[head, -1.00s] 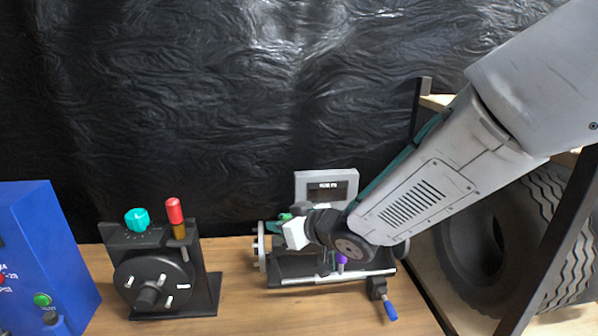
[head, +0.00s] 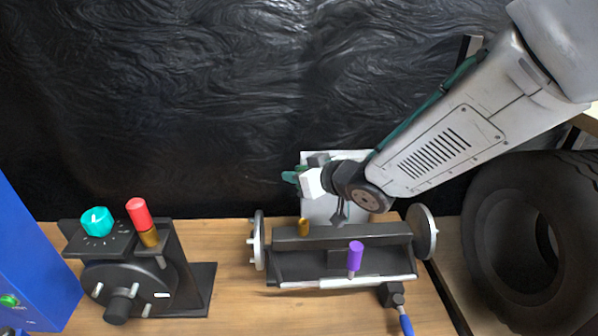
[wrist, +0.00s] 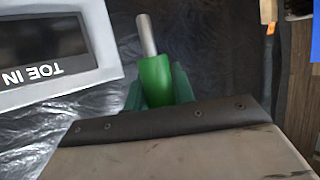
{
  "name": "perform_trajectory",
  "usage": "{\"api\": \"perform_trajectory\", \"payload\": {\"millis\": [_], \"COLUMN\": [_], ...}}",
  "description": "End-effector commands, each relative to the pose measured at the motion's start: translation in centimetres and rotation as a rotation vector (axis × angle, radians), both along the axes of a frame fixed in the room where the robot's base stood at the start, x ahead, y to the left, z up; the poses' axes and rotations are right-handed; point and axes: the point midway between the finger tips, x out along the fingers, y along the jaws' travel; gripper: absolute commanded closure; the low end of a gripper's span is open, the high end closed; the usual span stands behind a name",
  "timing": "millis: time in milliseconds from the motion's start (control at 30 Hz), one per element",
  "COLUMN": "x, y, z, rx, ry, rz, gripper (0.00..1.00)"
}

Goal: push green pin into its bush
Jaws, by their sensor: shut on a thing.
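The green pin (wrist: 153,78) shows in the wrist view, with a green grip and a bare steel shank pointing away from my gripper. My gripper (wrist: 158,88) is shut on its green part; the dark green fingers sit either side. In the head view my gripper (head: 292,177) is above and behind the black fixture, in front of the grey panel. A brass bush (head: 303,227) stands at the left of the fixture's back bar (head: 345,237), with no pin visible in it. The pin is clear of that bush. The pin's tip is hard to make out in the head view.
A purple pin (head: 355,255) stands upright at the fixture's front. A blue-handled lever (head: 405,322) is at its right. Left are a red pin (head: 138,213) in a brass bush and a teal knob (head: 96,221). The display panel (wrist: 50,50) is close beside the held pin.

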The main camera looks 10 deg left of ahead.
Motion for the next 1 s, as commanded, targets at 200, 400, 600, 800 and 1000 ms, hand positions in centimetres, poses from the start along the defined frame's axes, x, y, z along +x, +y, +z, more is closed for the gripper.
{"api": "perform_trajectory", "payload": {"millis": [200,400,600,800,1000], "x": [0.0,0.0,0.0,0.0,0.0], "y": [-0.2,-0.2,-0.2,-0.2,-0.2], "z": [-1.2,-3.2,-4.8,-5.6,-5.8], "rx": [0.0,0.0,0.0,0.001,0.0], "ry": [0.002,0.003,0.003,0.002,0.001], "rz": [-0.002,-0.003,-0.003,-0.003,-0.004], "gripper": [0.98,0.98,0.98,0.98,0.98]}}
